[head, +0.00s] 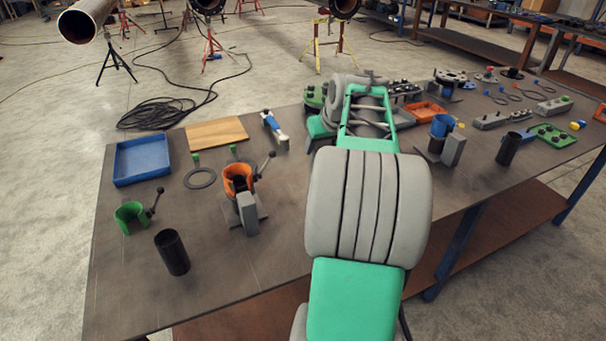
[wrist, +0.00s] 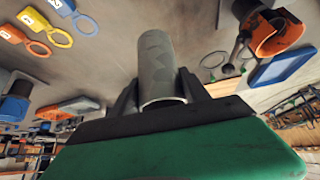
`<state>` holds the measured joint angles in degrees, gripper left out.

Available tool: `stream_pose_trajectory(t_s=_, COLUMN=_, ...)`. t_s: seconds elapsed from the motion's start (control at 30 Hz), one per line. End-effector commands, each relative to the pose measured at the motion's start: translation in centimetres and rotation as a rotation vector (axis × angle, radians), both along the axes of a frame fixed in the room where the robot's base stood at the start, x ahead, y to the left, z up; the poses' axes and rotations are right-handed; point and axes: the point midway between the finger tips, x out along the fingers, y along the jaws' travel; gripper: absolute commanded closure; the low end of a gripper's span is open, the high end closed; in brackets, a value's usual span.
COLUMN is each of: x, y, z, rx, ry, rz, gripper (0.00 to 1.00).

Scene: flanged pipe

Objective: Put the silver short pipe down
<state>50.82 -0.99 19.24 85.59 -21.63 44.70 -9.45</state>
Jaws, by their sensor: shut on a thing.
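The silver short pipe (wrist: 157,65) is a plain grey tube in the wrist view, with its near rim towards the camera. My gripper (wrist: 158,90) is shut on it, with one dark finger on each side. The pipe's far end points at the grey table top, and I cannot tell whether it touches. In the head view my own arm hides the gripper and the pipe.
On the table (head: 120,270) stand an orange clamp holder (head: 238,180), a green holder (head: 130,217), a black tube (head: 172,252), a blue tray (head: 142,160) and a wooden board (head: 216,133). Yellow and orange tagged rings (wrist: 58,37) lie at left in the wrist view.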

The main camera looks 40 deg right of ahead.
Motion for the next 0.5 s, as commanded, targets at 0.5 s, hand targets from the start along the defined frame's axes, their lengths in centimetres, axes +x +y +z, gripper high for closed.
stream_pose_trajectory(t_s=0.5, x=11.3, y=-3.8, z=-7.7, rx=0.001, ry=0.001, rz=0.002, gripper=1.00)
